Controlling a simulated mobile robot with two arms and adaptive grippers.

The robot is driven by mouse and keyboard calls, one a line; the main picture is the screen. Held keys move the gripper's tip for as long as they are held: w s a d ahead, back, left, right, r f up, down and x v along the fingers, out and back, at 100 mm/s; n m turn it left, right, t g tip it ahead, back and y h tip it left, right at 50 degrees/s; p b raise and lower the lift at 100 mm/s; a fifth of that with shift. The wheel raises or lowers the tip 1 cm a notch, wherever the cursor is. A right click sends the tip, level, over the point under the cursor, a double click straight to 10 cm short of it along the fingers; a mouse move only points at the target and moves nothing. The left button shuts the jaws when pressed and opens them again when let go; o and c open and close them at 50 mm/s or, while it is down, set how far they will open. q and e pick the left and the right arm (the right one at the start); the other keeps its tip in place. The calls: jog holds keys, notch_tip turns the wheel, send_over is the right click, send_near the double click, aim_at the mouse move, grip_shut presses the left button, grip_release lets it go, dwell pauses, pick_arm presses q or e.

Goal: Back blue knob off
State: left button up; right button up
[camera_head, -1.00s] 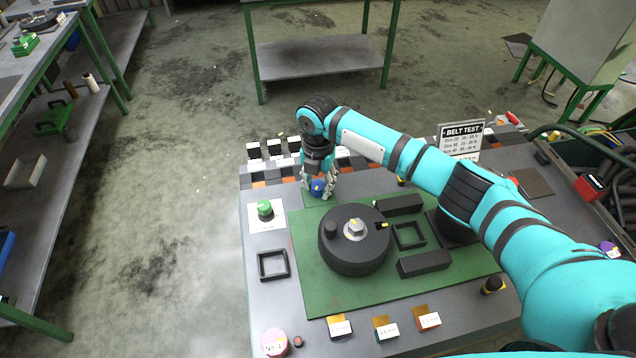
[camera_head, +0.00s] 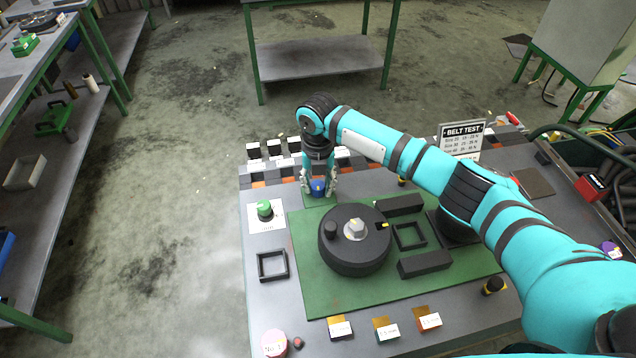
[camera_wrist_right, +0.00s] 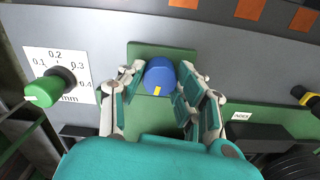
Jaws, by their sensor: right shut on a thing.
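The blue knob (camera_head: 318,188) stands on a small green plate at the back of the bench in the head view. In the right wrist view the knob (camera_wrist_right: 160,76) shows a yellow mark on its near side. My right gripper (camera_head: 319,190) comes down over it from above, with its fingers on both sides of the knob. In the right wrist view the gripper (camera_wrist_right: 161,85) is shut on the knob. My left gripper is not in view.
A green knob (camera_head: 265,209) on a white dial plate stands left of the blue knob. A round black disperser body (camera_head: 355,257) sits in front on the green mat (camera_head: 308,268). A belt test sign (camera_head: 461,141) stands at the back right.

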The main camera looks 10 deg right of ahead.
aim_at(318, 185)
jog(key=o, duration=1.1)
jog(key=shift+o, duration=0.2)
jog(key=shift+r, duration=0.15)
notch_tip(318, 185, up, 12)
